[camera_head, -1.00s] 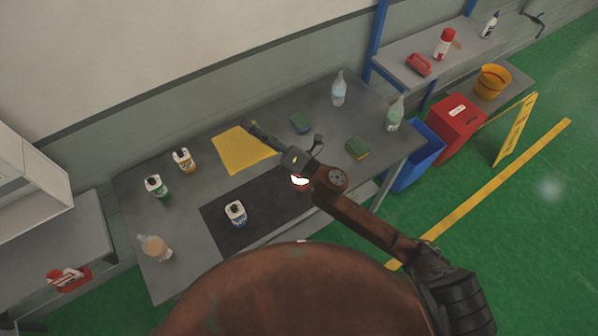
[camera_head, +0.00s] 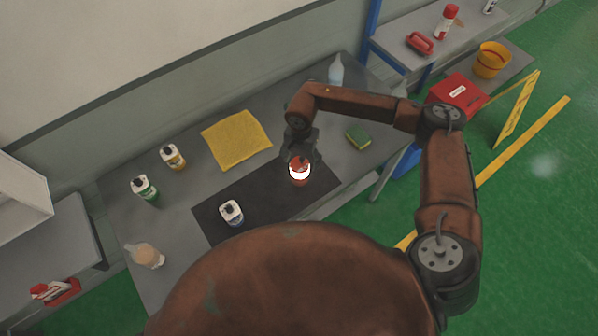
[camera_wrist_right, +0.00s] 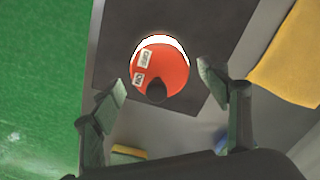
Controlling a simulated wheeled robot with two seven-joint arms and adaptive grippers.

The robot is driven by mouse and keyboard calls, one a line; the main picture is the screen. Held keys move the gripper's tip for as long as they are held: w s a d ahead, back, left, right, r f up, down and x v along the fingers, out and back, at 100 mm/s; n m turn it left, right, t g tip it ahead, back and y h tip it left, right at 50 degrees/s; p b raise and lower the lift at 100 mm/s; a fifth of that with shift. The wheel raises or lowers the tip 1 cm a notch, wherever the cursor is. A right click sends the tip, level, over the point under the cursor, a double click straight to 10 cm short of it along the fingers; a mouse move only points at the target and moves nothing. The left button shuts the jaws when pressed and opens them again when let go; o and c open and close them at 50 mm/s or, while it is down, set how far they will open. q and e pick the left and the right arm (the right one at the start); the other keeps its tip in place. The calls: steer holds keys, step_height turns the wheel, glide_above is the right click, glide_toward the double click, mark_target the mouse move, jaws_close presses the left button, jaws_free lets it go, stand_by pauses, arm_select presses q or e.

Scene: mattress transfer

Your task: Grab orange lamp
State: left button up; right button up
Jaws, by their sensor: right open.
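The orange lamp (camera_head: 300,172), with a bright white band, stands on the black mat (camera_head: 262,200) on the grey table. It also shows in the right wrist view (camera_wrist_right: 162,72), with white labels and a dark round part. My right gripper (camera_head: 298,158) is over the lamp from above in the head view. In the right wrist view its two fingers (camera_wrist_right: 175,98) are spread wide, one on each side of the lamp's lower edge, with nothing clasped. My left gripper is out of view.
A white bottle (camera_head: 231,212) stands on the mat, left of the lamp. A yellow cloth (camera_head: 237,140), a green sponge (camera_head: 358,137), other bottles (camera_head: 173,157) and a clear bottle (camera_head: 336,70) are on the table. A red box (camera_head: 458,92) stands beyond the right end.

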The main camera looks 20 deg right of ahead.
steer(key=shift+f+p, duration=0.3)
steer(key=shift+f, duration=0.65)
steer(key=f, duration=0.1)
steer(key=f+p, duration=0.1)
steer(key=f, duration=0.1)
steer(key=f+p, duration=0.1)
steer(key=shift+s+a+f, duration=0.15)
steer(key=shift+s+a, duration=0.15)
steer(key=shift+f, duration=0.5)
steer(key=shift+c, duration=0.7)
steer(key=shift+r, duration=0.1)
steer(key=c, duration=1.5)
